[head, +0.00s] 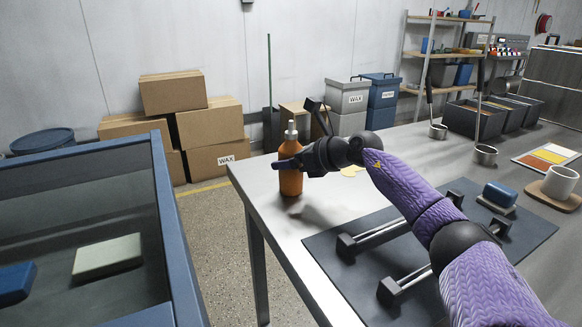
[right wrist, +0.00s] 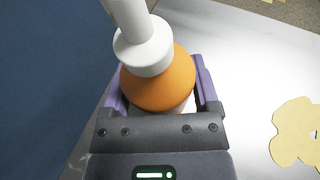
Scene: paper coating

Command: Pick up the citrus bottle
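The citrus bottle (head: 291,181) is orange with a white pump top, and stands upright near the grey table's (head: 262,205) left corner. It also shows in the right wrist view (right wrist: 158,80), seen from above. My right gripper (head: 287,163) reaches in from the right at the bottle's middle. In the right wrist view, its purple fingers (right wrist: 158,84) lie on both sides of the bottle, very close to it. Whether they press on it is hidden by the bottle's shoulder. My left gripper is not in view.
A dark mat (head: 330,270) with metal-rod holders lies under my right arm. A yellow patch (right wrist: 295,133) lies beside the bottle. A blue-framed bin (head: 160,200) stands left, across a floor gap. Wax boxes (head: 212,157) and canisters (head: 348,98) stand behind.

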